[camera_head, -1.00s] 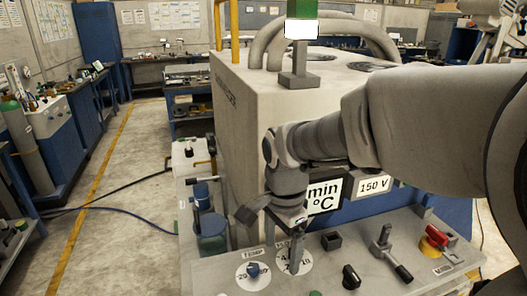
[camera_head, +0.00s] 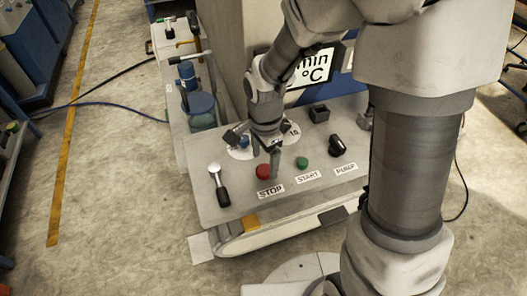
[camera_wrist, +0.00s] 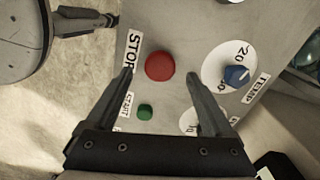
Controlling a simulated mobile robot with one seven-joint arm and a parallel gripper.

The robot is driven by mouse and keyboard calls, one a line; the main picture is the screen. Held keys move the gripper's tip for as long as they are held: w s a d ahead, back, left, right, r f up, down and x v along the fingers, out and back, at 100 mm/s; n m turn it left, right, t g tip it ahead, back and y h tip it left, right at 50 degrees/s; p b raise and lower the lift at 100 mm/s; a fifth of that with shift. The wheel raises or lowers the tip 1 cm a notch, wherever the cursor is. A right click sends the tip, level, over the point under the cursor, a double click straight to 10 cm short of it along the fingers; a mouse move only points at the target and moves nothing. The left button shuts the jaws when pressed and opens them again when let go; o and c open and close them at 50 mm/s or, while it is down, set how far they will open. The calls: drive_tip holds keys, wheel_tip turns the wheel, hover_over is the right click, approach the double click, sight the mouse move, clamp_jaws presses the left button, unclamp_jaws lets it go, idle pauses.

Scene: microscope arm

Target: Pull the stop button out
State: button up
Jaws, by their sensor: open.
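The red stop button (camera_head: 263,171) sits on the grey control panel (camera_head: 222,203), just above its STOP label (camera_head: 270,191). It also shows whole in the wrist view (camera_wrist: 160,66), beyond the fingertips. My gripper (camera_head: 260,158) hangs over the panel in the head view, close to the button. In the wrist view my gripper (camera_wrist: 159,76) is open, with one finger on each side of the button's line and nothing between them. I cannot tell the height of the fingertips above the button.
The green start button (camera_head: 302,163) is right of the stop button. A black pump knob (camera_head: 337,146) stands farther right and a silver-topped lever (camera_head: 219,184) at left. A blue dial (camera_wrist: 236,75) lies near one finger in the wrist view.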

sight(265, 175)
drive_tip(key=shift+f, duration=1.35)
drive_tip(key=shift+c, duration=0.4)
clamp_jaws()
